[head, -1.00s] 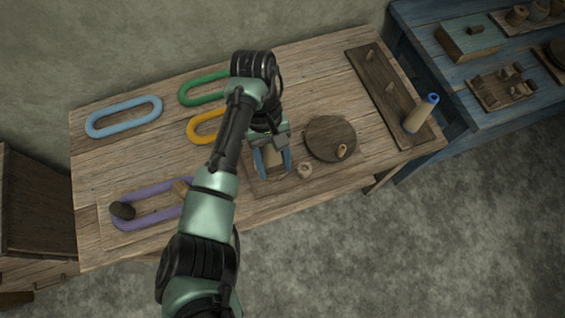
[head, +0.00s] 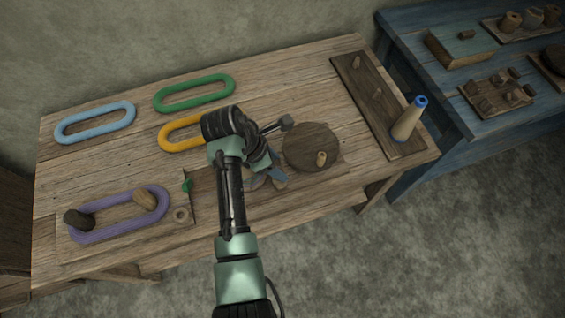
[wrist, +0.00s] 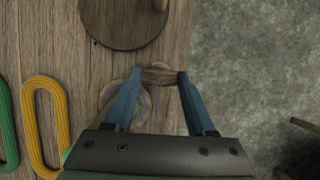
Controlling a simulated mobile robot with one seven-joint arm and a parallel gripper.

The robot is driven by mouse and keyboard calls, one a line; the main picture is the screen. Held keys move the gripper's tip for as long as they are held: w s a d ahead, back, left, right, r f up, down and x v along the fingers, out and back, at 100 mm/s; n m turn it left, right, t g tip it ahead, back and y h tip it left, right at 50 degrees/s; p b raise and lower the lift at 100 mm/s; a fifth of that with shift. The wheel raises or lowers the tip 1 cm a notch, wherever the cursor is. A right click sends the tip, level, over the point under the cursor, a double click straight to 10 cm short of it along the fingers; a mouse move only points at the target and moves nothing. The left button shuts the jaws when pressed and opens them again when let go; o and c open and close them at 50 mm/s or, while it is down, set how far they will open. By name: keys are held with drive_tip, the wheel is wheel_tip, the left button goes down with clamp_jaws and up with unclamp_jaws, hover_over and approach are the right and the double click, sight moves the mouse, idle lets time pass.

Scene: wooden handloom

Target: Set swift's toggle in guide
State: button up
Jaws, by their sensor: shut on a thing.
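My gripper (wrist: 156,80) has its blue fingers closed on a small brown wooden piece, probably the toggle (wrist: 160,76). In the head view my gripper (head: 268,182) is just below the round wooden disc (head: 312,148), and the arm partly covers it. The disc, with a light peg (head: 321,158) on it, also shows at the top of the wrist view (wrist: 122,22). A pale round ring, perhaps the guide (wrist: 108,94), lies beside and partly behind the left finger. I cannot tell whether the toggle touches it.
Blue (head: 96,122), green (head: 195,92), yellow (head: 180,133) and purple (head: 160,200) yarn loops lie on the table. A small ring (head: 181,215) is near the purple loop. A cone (head: 407,122) stands on the pegged board (head: 362,100). The table's front edge is close.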

drive_tip(key=shift+f+b, duration=1.6)
drive_tip(key=shift+b, duration=0.15)
drive_tip(key=shift+f, duration=0.7)
drive_tip(key=o, duration=1.4)
drive_tip(key=p+v, duration=0.1)
drive_tip(key=v, duration=1.2)
